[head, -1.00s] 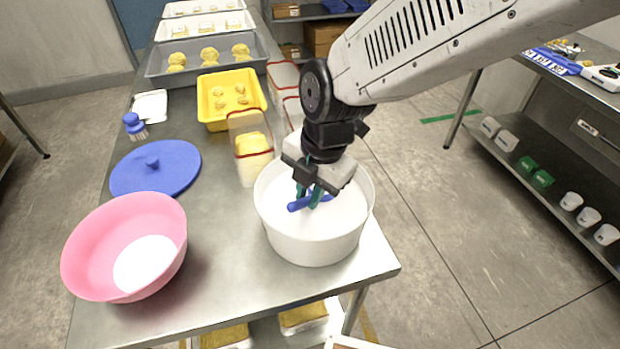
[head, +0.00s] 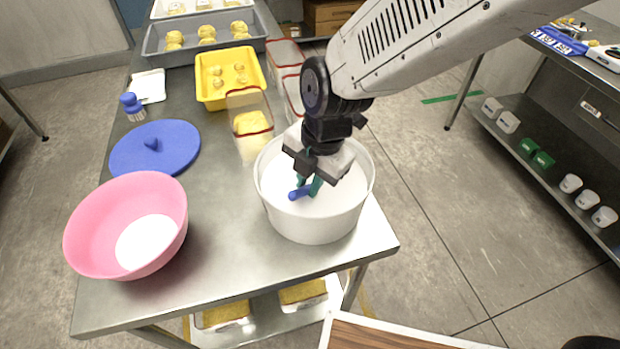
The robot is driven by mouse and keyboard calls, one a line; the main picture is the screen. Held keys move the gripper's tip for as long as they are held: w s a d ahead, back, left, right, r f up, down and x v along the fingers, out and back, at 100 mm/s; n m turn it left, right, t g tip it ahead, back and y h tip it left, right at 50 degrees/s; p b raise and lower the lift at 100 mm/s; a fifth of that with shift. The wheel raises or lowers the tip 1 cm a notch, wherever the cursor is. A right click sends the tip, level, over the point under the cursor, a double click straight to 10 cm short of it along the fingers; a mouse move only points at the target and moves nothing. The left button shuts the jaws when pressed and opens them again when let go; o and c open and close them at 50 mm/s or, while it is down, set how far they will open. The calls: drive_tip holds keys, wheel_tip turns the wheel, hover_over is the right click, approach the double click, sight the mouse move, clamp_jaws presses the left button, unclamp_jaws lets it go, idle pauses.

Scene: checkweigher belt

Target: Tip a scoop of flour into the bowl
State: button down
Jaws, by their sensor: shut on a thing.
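A pink bowl (head: 84,232) stands at the near left of the steel table with white flour (head: 150,241) in its bottom. A white round tub (head: 309,228) of flour (head: 283,176) stands at the table's right edge. My gripper (head: 309,186) points down inside the tub's mouth, its green fingers shut on the blue handle of the scoop (head: 298,194). The scoop's head is hidden behind the fingers or in the flour; I cannot tell which.
A blue lid (head: 178,150) lies left of the tub, with a blue brush (head: 133,108) behind it. A clear container (head: 247,123), yellow tray (head: 233,62) and grey tray (head: 190,41) of dough stand farther back. Bare steel lies between bowl and tub.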

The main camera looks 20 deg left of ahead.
idle(0.4)
wheel_tip(320, 180, up, 12)
idle(1.4)
drive_tip(key=shift+w, duration=0.1)
idle(0.6)
